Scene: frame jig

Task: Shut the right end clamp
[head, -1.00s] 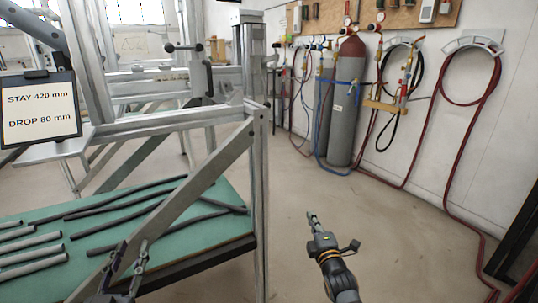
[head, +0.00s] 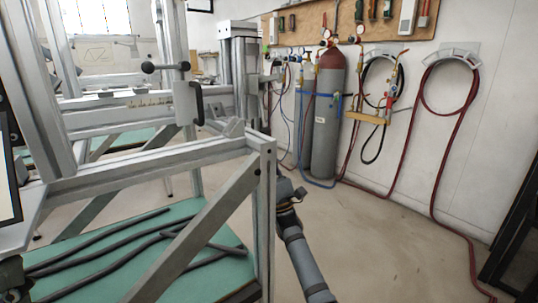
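At the right end of the frame jig's rear rail (head: 125,115) sits what looks like the right end clamp (head: 185,101), a grey block with a black handle (head: 198,104) standing upright. I cannot tell from here whether it is open or shut. My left gripper cannot be made out; only a dark part shows at the bottom left corner.
Dark rods lie on the green shelf (head: 225,265) below. Gas cylinders (head: 327,125) and hoses (head: 440,120) line the wall. The floor (head: 390,245) at right is clear.

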